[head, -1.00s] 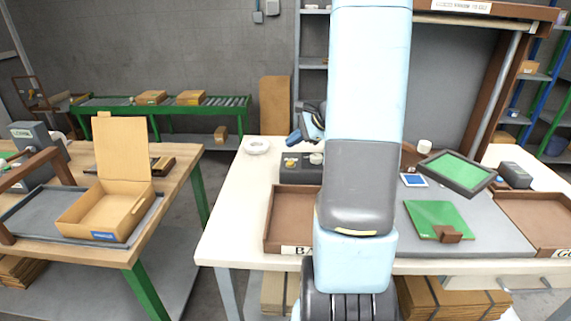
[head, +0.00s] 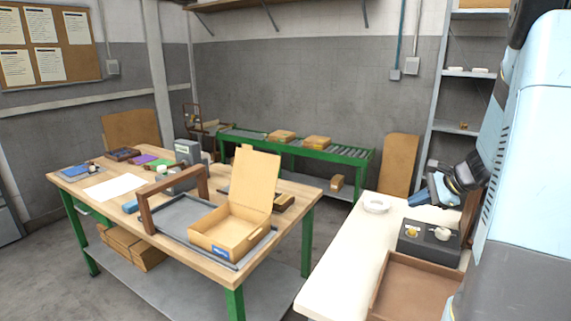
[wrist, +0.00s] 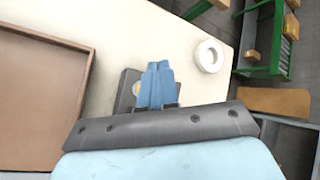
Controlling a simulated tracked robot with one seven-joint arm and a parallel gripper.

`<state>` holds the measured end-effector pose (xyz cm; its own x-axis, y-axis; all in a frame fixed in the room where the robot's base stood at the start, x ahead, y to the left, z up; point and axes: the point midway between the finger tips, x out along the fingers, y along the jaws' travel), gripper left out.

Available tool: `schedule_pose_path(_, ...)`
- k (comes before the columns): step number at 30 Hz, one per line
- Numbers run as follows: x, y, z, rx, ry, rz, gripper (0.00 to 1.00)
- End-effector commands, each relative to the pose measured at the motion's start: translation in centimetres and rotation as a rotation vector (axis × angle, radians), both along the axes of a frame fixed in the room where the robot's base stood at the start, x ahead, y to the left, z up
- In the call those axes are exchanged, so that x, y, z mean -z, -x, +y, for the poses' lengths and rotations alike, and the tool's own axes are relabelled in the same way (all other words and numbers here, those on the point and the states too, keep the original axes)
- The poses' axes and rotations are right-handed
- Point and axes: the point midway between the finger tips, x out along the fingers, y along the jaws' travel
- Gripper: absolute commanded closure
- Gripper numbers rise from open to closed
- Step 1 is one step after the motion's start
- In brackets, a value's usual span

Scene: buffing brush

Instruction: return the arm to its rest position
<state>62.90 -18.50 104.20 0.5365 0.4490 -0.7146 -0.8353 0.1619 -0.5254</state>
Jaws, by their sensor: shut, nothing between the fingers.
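My gripper (head: 418,198) shows at the right of the head view, in front of my pale blue arm, over the far part of the white table (head: 338,270). In the wrist view its blue fingers (wrist: 158,68) are together, with nothing between them. They hang above a dark grey box (wrist: 127,88) and hide part of it. The head view shows this box (head: 425,246) with a yellow button and a light knob, just below the gripper. The gripper looks apart from it.
A white ring-shaped item (head: 376,203) lies left of the box. A brown tray (head: 384,293) is in front of it. A wooden bench (head: 100,190) with an open cardboard box (head: 228,240) stands to the left, across a floor gap. A green roller conveyor (head: 345,152) is behind.

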Motion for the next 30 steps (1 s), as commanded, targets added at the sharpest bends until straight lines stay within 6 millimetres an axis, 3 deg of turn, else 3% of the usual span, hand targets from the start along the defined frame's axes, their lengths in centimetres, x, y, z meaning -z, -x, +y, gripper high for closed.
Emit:
schedule_pose_path(6, -3.9, 2.9, 6.2, -0.245, 0.157, -0.04, 1.0)
schedule_pose_path(15, -7.8, 8.5, 12.8, -0.579, 0.408, -0.099, 1.0)
schedule_pose_path(21, -9.7, 12.6, 15.8, -0.783, 0.591, -0.146, 1.0)
schedule_pose_path(30, -11.8, 18.7, 18.1, -1.051, 0.889, -0.222, 1.0)
